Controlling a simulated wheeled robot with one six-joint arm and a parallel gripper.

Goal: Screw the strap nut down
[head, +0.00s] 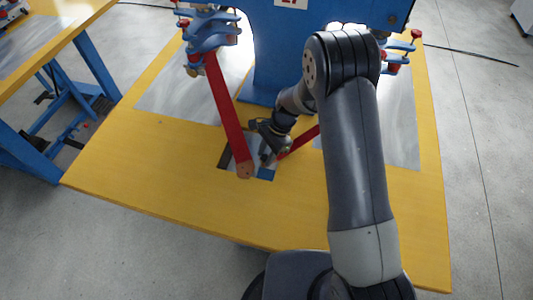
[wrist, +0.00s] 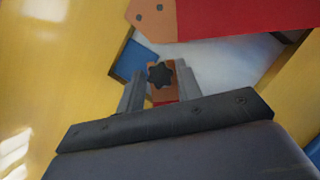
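The strap nut is a small black star-shaped knob (wrist: 159,74), seen between my two fingertips in the wrist view. An orange-brown strap end (wrist: 166,94) shows just below it, between the fingers. My gripper (wrist: 160,82) has one finger on each side of the knob, with very little room; I cannot tell whether they touch it. In the head view my gripper (head: 266,157) is low over the grey plate, and the knob cannot be made out there. One red strap (head: 228,110) ends in an orange tip left of my gripper; another red strap (head: 299,143) runs in from the right.
A blue block (wrist: 138,58) lies by the knob. The first strap's orange end with two dark holes (wrist: 150,18) is close above my fingers. A blue press frame (head: 283,40) stands behind on the yellow table (head: 150,180); the table's front left is clear.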

